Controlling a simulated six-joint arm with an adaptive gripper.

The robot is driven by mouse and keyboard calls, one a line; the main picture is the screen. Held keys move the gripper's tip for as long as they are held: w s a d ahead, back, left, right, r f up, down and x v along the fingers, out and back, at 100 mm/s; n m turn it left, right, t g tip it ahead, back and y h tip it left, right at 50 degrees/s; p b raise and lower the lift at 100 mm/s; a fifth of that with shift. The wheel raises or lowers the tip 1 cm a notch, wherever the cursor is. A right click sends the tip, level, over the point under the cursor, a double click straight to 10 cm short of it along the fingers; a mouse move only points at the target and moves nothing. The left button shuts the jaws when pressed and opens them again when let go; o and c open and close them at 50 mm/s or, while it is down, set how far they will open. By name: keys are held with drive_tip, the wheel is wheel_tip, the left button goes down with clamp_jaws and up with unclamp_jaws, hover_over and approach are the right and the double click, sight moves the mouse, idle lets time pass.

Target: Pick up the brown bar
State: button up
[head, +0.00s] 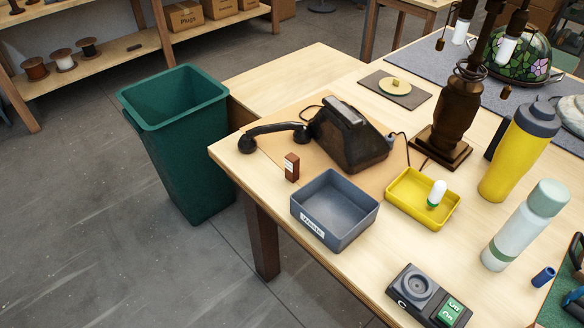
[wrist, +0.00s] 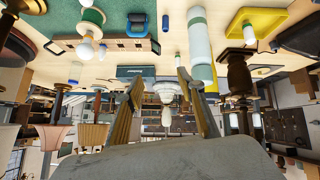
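A small brown block (head: 292,168) with a pale mark on its side stands upright on the wooden table, left of the grey-blue waste box, in the head view. The wrist view, which looks upside down, shows a long brown bar-like strip (wrist: 108,44) with dark openings by the green mat. I cannot tell which of the two is the brown bar. My gripper (wrist: 160,78) shows in the wrist view with its two fingers wide apart and nothing held between them. It is not in the head view, and it appears well away from both things.
The waste box (head: 334,210), black telephone (head: 348,135), yellow tray (head: 422,198) with a bulb, lamp base (head: 448,125) and yellow bottle (head: 515,155) crowd the table. A green bin (head: 175,140) stands on the floor left. Bare table (head: 300,75) lies at the back.

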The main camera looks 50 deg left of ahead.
drive_tip(key=w+a+r+n+t+y, duration=0.1)
drive_tip(key=w+a+r+n+y, duration=0.1)
drive_tip(key=w+a, duration=0.55)
drive_tip(key=w+a+f+n+t+y, duration=0.15)
drive_tip(key=w+a, duration=0.25)
drive_tip(key=a, duration=0.4)
drive_tip(key=w+a+n+g+y, duration=0.1)
drive_tip(key=w+a+n+y, duration=0.1)
drive_tip(key=w+a, duration=0.35)
drive_tip(key=n+g+y, duration=0.8)
drive_tip(key=n+g, duration=0.3)
hover_over(297, 162)
drive_tip(key=d, duration=0.3)
wheel_tip(297, 162, down, 18)
drive_tip(key=shift+d+m, duration=0.15)
drive_tip(key=shift+m, duration=0.1)
drive_tip(key=shift+f, duration=0.1)
drive_tip(key=shift+f, duration=2.8)
